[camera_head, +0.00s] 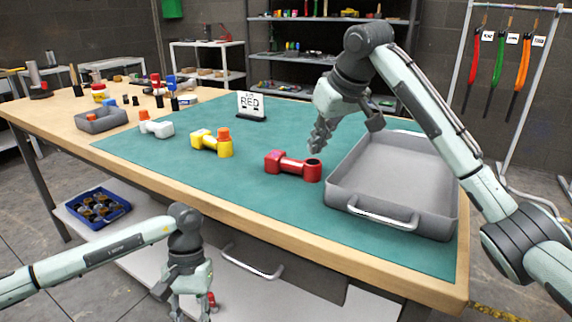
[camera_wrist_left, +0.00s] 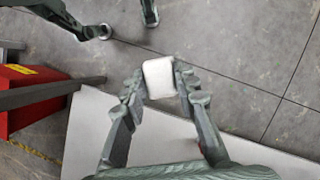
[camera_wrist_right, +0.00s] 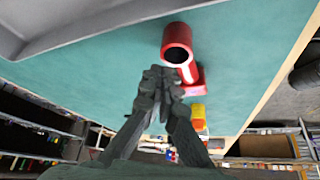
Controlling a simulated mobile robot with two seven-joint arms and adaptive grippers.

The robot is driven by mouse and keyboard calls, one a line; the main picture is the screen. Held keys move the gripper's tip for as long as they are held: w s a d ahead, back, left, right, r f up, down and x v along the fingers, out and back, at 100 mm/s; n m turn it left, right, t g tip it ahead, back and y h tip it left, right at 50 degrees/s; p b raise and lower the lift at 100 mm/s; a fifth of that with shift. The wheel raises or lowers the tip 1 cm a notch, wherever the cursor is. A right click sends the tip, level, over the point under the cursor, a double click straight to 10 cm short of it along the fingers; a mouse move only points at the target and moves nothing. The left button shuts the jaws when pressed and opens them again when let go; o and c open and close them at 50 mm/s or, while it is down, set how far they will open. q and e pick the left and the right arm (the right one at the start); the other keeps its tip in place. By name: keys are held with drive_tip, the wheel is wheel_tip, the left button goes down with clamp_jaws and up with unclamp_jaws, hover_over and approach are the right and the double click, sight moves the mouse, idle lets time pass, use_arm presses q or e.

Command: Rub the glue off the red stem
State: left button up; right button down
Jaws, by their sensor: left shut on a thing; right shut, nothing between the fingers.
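The red stem (camera_head: 293,166) lies on the teal mat, with a round, dark-mouthed socket at its right end. It also shows in the right wrist view (camera_wrist_right: 177,42), socket towards the camera. I cannot make out glue on it. My right gripper (camera_head: 317,148) is shut and empty above the socket end; its fingertips (camera_wrist_right: 160,76) look close to the stem, but contact cannot be told. My left gripper (camera_head: 190,310) is low in front of the table. In the left wrist view its fingers (camera_wrist_left: 158,80) are shut on a small white block (camera_wrist_left: 159,77).
A grey tray (camera_head: 338,195) with a handle stands right of the stem. A grey bin (camera_head: 102,122) sits at far left. The mat's front strip is clear.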

drive_tip(key=shift+f, duration=0.45)
use_arm(q)
drive_tip(key=shift+r+p, duration=0.45)
use_arm(e)
drive_tip(key=shift+r, duration=3.05)
